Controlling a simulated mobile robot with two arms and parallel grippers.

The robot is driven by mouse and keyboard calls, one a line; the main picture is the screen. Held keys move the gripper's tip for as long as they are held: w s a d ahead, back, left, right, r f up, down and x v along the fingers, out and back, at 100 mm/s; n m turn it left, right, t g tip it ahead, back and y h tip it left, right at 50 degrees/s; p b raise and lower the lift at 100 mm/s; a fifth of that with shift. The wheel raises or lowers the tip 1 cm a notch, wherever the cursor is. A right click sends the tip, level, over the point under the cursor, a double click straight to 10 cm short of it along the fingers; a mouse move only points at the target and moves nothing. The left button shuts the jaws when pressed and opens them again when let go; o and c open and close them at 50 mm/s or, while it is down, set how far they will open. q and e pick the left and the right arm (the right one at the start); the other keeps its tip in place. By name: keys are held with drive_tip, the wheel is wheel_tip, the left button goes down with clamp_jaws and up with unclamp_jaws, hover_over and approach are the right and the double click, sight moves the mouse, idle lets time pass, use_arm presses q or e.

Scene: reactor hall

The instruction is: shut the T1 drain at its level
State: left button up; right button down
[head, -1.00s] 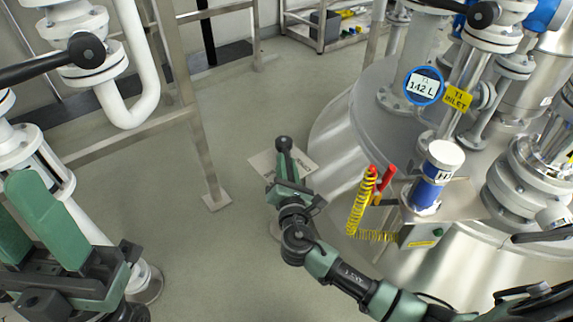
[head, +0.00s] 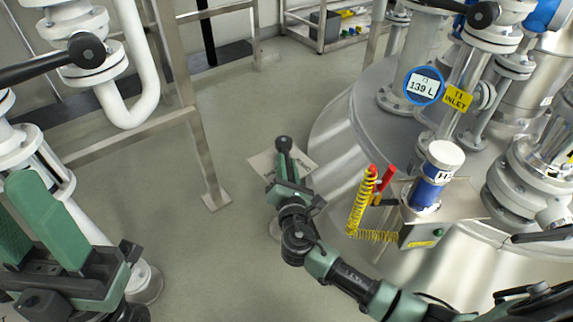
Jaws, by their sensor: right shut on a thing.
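The T1 tank (head: 335,135) stands at the right, its round gauge (head: 423,85) reading 139 L. My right gripper (head: 285,165) is low beside the tank's left side, shut on a black ball-ended lever (head: 284,143), which I take to be the drain's. The drain valve body is hidden behind my gripper and arm. A pale plate (head: 262,163) lies behind the gripper, its lettering mostly covered. My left gripper (head: 30,215) is at the lower left, its green fingers apart and nothing seen between them.
A yellow T1 INLET tag (head: 457,99) hangs near the gauge. A bracket on the tank holds a blue-and-white cylinder (head: 432,180) and a yellow coiled cord (head: 361,205). White piping (head: 130,70) and a metal frame (head: 205,150) stand left. The floor between is clear.

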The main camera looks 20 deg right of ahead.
drive_tip(key=shift+f, duration=0.1)
drive_tip(key=shift+w+a+m+g+h, duration=0.15)
drive_tip(key=shift+a+m+g+h, duration=0.25)
drive_tip(key=shift+m+h, duration=0.45)
drive_tip(key=shift+w+a+m+g+h, duration=0.2)
drive_tip(key=shift+a+m+h, duration=0.35)
drive_tip(key=shift+h, duration=0.5)
drive_tip(key=c, duration=1.3)
unclamp_jaws()
drive_tip(key=shift+p+v, duration=1.1)
drive_tip(key=shift+v, duration=2.85)
